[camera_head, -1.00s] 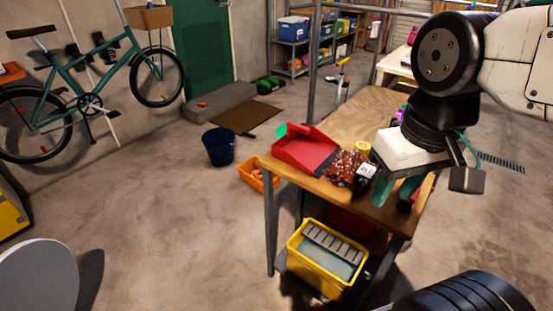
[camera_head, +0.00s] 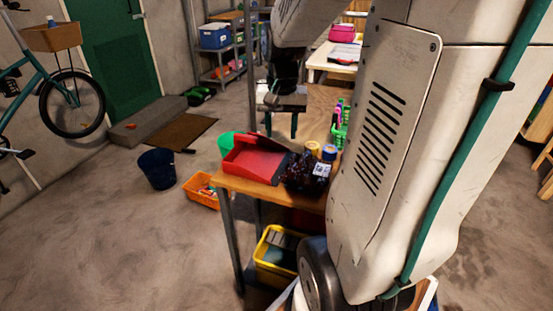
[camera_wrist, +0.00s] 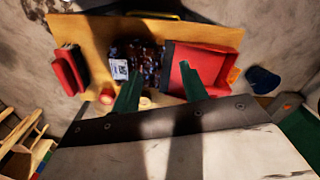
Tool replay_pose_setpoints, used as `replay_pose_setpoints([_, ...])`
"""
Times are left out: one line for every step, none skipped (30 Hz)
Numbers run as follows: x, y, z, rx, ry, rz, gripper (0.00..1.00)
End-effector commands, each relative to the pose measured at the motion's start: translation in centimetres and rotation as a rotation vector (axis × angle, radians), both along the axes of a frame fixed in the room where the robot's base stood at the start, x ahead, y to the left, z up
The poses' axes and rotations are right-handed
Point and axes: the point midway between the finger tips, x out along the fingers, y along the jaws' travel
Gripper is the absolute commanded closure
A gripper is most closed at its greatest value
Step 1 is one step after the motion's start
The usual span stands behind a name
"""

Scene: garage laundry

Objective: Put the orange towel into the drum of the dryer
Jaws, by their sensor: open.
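I cannot make out an orange towel or a dryer in either current view; my arm hides much of the right side of the head view. My gripper (camera_head: 281,128) is over the far side of the wooden workbench (camera_head: 245,187), behind the red open box, in the head view. In the wrist view its two green fingers (camera_wrist: 161,70) are spread apart with nothing between them.
An orange basket (camera_head: 199,191) with small items and a dark blue bucket (camera_head: 157,169) stand on the floor left of the bench. A yellow crate (camera_head: 265,262) is beneath it. A bicycle (camera_head: 72,105) hangs by the green door (camera_head: 115,60).

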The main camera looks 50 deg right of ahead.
Motion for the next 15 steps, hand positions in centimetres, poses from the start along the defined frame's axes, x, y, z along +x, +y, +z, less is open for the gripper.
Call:
replay_pose_setpoints([0.2, -2.7, -1.4, 0.009, 0.012, -0.079, 0.56])
replay_pose_setpoints([0.2, -3.9, -2.0, 0.012, 0.015, -0.117, 0.56])
replay_pose_setpoints([0.2, -5.5, -2.8, 0.014, 0.018, -0.164, 0.56])
replay_pose_setpoints([0.2, -6.5, -3.4, 0.015, 0.019, -0.194, 0.56])
replay_pose_setpoints([0.1, -7.4, -3.8, 0.017, 0.021, -0.221, 0.56])
replay_pose_setpoints([0.1, -8.4, -4.4, 0.018, 0.022, -0.252, 0.56])
replay_pose_setpoints([0.0, -9.1, -4.7, 0.02, 0.022, -0.27, 0.56])
replay_pose_setpoints([-0.1, -9.6, -5.0, 0.02, 0.023, -0.285, 0.56])
replay_pose_setpoints([-0.2, -10.1, -5.4, 0.021, 0.024, -0.301, 0.56])
replay_pose_setpoints([-0.3, -10.4, -5.6, 0.022, 0.025, -0.31, 0.56])
replay_pose_setpoints([-0.3, -10.5, -5.9, 0.022, 0.025, -0.316, 0.56])
replay_pose_setpoints([-0.3, -10.7, -6.3, 0.023, 0.025, -0.321, 0.56])
replay_pose_setpoints([-0.3, -10.8, -6.6, 0.023, 0.025, -0.322, 0.56])
replay_pose_setpoints([-0.3, -10.8, -7.0, 0.023, 0.026, -0.323, 0.56])
replay_pose_setpoints([-0.3, -10.7, -7.4, 0.023, 0.026, -0.322, 0.56])
